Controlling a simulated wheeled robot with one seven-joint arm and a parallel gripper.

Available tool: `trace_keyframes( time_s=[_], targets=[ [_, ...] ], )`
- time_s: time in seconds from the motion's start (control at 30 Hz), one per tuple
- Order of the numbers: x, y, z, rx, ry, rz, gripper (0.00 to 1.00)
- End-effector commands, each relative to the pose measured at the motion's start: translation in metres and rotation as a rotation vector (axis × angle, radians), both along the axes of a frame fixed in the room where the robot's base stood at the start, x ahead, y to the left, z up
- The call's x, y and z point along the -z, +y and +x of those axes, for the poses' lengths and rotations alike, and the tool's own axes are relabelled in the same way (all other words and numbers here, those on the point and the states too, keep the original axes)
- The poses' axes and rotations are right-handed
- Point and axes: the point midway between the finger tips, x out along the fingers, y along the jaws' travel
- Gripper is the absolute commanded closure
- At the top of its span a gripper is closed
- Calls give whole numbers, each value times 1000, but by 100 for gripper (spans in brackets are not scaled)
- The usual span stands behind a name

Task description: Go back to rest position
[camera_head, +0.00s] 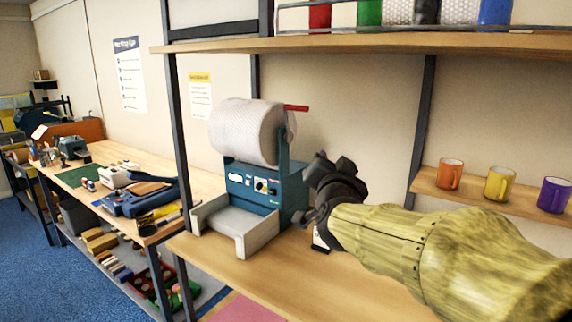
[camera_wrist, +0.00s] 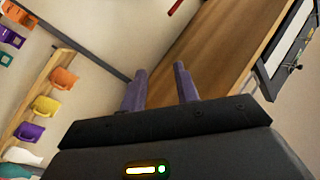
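My gripper (camera_head: 322,190) is at the end of my arm, raised over the wooden bench just right of a blue dispensing machine (camera_head: 252,184) with a large white roll (camera_head: 247,130). In the wrist view my gripper (camera_wrist: 162,85) shows two purple-grey fingers standing apart with nothing between them. A small dark-and-white item (camera_head: 320,240) on the bench is partly hidden behind my gripper.
A shelf (camera_head: 380,44) with coloured rolls runs above. Orange (camera_head: 450,173), yellow (camera_head: 499,183) and purple (camera_head: 554,194) mugs stand on a lower shelf at right. Dark uprights (camera_head: 180,130) frame the bench. A second bench (camera_head: 110,165) holds tools at left. Blue floor (camera_head: 50,280) is clear.

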Motion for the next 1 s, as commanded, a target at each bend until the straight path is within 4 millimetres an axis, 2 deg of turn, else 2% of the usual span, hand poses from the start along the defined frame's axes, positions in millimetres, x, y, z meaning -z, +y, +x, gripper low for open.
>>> trace_keyframes(
  time_s=[0.03,0.1,0.27,0.3,0.37,0.5,0.6,0.7,0.8,1.0],
  targets=[
    [31,-1,-1,-30,102,-48,69],
    [74,-2,-7,-77,239,-111,69],
    [166,-11,-41,-174,551,-235,69],
    [187,-14,-53,-198,629,-262,69],
    [217,-20,-73,-233,746,-298,69],
    [277,-36,-133,-313,1019,-372,69],
    [308,-48,-177,-365,1195,-411,69],
    [324,-56,-209,-400,1314,-436,69],
    [331,-60,-223,-417,1364,-447,69],
    [331,-60,-224,-418,1368,-448,69]
  ],
)
